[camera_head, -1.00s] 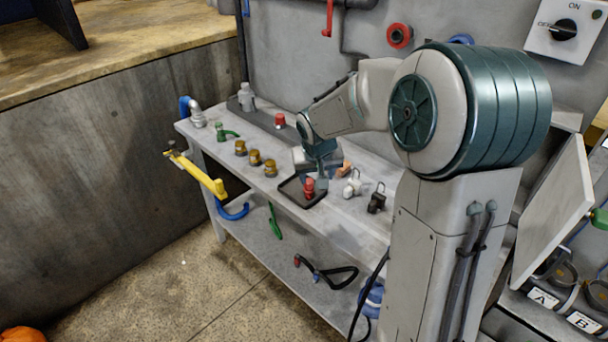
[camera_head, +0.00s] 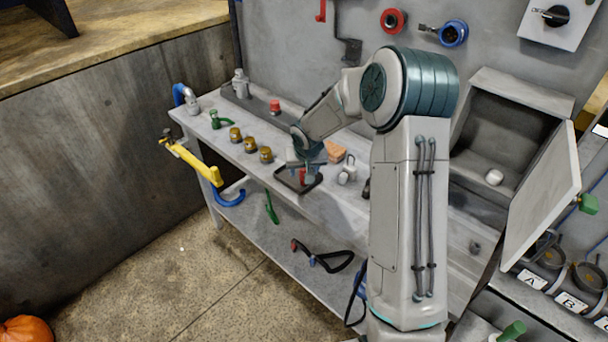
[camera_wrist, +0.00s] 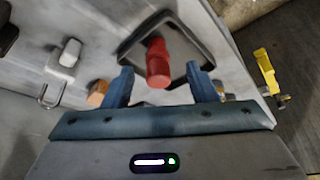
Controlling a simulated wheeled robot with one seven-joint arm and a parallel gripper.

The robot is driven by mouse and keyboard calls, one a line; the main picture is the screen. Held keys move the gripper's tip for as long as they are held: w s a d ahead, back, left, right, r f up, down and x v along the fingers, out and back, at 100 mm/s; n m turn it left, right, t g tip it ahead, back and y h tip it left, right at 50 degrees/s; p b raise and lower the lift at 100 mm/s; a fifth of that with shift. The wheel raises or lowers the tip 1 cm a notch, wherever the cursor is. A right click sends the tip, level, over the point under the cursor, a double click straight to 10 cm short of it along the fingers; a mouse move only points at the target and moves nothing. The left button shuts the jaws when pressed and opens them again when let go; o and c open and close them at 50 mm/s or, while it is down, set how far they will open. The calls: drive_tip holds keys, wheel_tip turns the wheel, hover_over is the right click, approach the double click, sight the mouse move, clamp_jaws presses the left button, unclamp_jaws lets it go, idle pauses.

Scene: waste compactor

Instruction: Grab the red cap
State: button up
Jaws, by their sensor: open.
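A red cap-like piece (camera_wrist: 158,62) stands in a small dark square tray (camera_wrist: 126,50) on the workbench. In the head view the red piece (camera_head: 302,176) is partly hidden by my gripper, and the tray (camera_head: 283,184) shows around it. My gripper (camera_wrist: 162,80) is open, its two blue fingers to either side of the red piece in the wrist view. Whether they are level with it or above it I cannot tell. In the head view my gripper (camera_head: 308,166) is right over the tray. Another red-topped piece (camera_head: 275,107) stands at the bench's back.
Several brass-coloured pieces (camera_head: 250,145) stand left of the tray. A white padlock (camera_head: 347,172) and an orange block (camera_head: 335,151) are to its right; the padlock also shows in the wrist view (camera_wrist: 70,52). A yellow tool (camera_head: 190,158) overhangs the bench's front edge.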

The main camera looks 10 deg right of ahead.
sight(305, 170)
drive_tip(key=shift+w+p+x, duration=0.15)
drive_tip(key=shift+p+x, duration=0.2)
drive_tip(key=shift+x, duration=0.95)
drive_tip(key=shift+w+p+x, duration=0.15)
drive_tip(key=shift+p+x, duration=0.2)
drive_tip(key=shift+x, duration=0.9)
drive_tip(key=shift+d+r, duration=0.1)
drive_tip(key=shift+d, duration=0.05)
drive_tip(key=c, duration=1)
